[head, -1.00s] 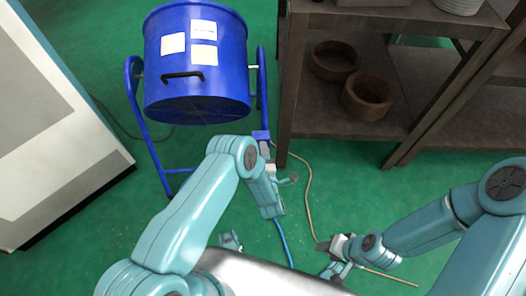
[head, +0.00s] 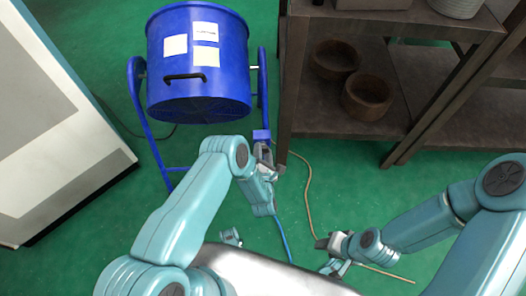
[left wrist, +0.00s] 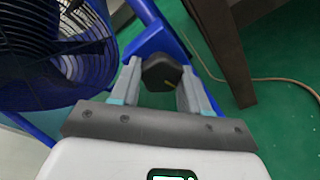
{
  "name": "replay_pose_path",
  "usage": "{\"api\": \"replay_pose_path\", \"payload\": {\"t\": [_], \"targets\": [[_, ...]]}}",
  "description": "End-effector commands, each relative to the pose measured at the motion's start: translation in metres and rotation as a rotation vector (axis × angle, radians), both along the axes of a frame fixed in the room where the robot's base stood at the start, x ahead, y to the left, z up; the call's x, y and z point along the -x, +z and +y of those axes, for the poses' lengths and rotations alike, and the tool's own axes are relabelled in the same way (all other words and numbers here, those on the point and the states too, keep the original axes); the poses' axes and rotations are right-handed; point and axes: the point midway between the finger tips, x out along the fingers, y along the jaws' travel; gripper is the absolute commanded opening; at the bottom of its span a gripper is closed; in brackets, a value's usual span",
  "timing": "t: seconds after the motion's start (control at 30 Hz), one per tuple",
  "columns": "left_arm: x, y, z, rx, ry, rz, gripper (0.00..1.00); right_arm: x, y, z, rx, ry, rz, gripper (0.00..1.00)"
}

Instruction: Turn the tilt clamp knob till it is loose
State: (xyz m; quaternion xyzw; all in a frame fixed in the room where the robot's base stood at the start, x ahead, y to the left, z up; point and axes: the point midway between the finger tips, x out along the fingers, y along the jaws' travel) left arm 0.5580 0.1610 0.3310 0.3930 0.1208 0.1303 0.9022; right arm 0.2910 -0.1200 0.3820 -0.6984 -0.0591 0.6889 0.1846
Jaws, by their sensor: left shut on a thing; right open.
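The blue drum fan (head: 198,75) hangs in a blue tube stand (head: 150,125) at the upper left of the head view. The tilt clamp knob is a dark, faceted knob (left wrist: 160,72) beside the blue stand in the left wrist view. My left gripper (head: 264,152) is at the stand's right side, shut on the knob, with one finger on each side of it in the left wrist view. In the head view the gripper hides the knob. My right gripper (head: 322,244) is open and empty, low over the floor, away from the fan.
A dark wooden shelf (head: 345,125) with round wooden bowls (head: 367,97) stands close to the right of the stand and my left gripper. A pale cabinet (head: 50,130) is at the left. A tan cable (head: 308,195) lies on the green floor.

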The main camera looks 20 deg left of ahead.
Motion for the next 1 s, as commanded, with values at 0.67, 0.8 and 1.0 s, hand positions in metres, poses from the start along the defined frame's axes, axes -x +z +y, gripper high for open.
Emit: {"api": "replay_pose_path", "payload": {"t": [0.67, 0.8, 1.0], "targets": [[-0.0015, 0.0009, 0.001, 0.111, 0.001, -0.051, 0.15, 0.0005, 0.0017, 0.0004, 0.0, 0.002, 0.002, 0.43], [-0.0015, 0.001, 0.0009, 0.11, 0.001, -0.051, 0.15, 0.0005, 0.0017, 0.0004, 0.0, 0.002, 0.002, 0.43], [-0.001, 0.0006, 0.0006, 0.111, 0.001, -0.049, 0.71, 0.0005, 0.0017, 0.0004, 0.0, 0.001, 0.001, 0.43]]}}
